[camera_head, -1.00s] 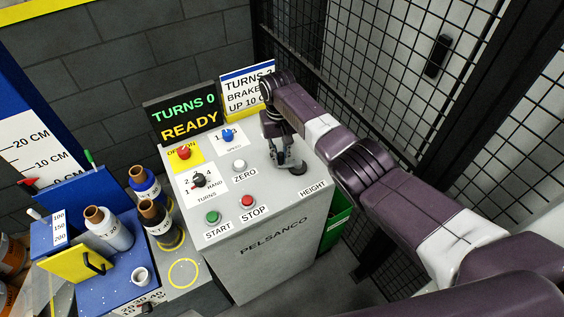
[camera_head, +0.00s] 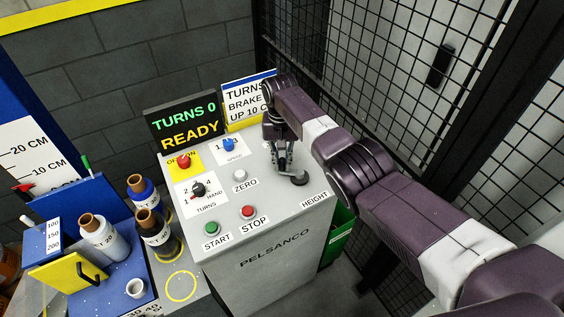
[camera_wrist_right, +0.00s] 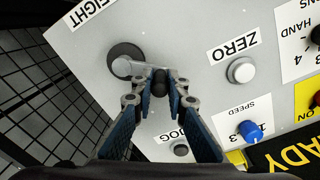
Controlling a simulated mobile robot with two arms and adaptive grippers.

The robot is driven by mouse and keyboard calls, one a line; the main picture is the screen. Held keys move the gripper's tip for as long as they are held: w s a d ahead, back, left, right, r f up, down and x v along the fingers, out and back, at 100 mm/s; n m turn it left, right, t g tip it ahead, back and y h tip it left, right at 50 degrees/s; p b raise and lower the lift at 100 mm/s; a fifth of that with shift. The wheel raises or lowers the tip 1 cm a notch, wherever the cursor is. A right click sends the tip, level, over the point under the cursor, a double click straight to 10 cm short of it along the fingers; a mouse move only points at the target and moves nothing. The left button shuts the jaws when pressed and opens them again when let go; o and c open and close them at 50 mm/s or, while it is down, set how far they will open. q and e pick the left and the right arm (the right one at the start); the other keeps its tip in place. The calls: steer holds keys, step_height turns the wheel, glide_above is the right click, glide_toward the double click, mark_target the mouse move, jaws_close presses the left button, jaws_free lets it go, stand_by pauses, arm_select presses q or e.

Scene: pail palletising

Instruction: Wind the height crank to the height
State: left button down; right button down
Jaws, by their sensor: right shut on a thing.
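The height crank shows on the grey panel's right side, its dark round hub (camera_head: 299,179) near the HEIGHT label (camera_head: 314,199). In the right wrist view the hub (camera_wrist_right: 125,60) has a short grey arm leading to a dark knob (camera_wrist_right: 160,82). My right gripper (camera_head: 284,168) points down at the panel. In the wrist view its fingertips (camera_wrist_right: 160,85) are closed around the knob, on the side of the hub away from HEIGHT. The display (camera_head: 186,124) reads TURNS 0, READY. My left gripper is not in view.
A card (camera_head: 243,102) behind the panel is partly hidden by my right arm. The ZERO button (camera_head: 239,175), START button (camera_head: 212,228) and STOP button (camera_head: 247,212) lie left of the crank. Black mesh fencing (camera_head: 400,70) stands close on the right. Bottles (camera_head: 98,236) stand at left.

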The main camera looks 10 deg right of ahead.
steer(key=c, duration=2)
jaws_free()
steer(key=shift+w+r, duration=0.25)
steer(key=shift+o, duration=0.5)
steer(key=shift+s+f, duration=0.1)
steer(key=shift+f, duration=0.05)
step_height(320, 180, up, 12)
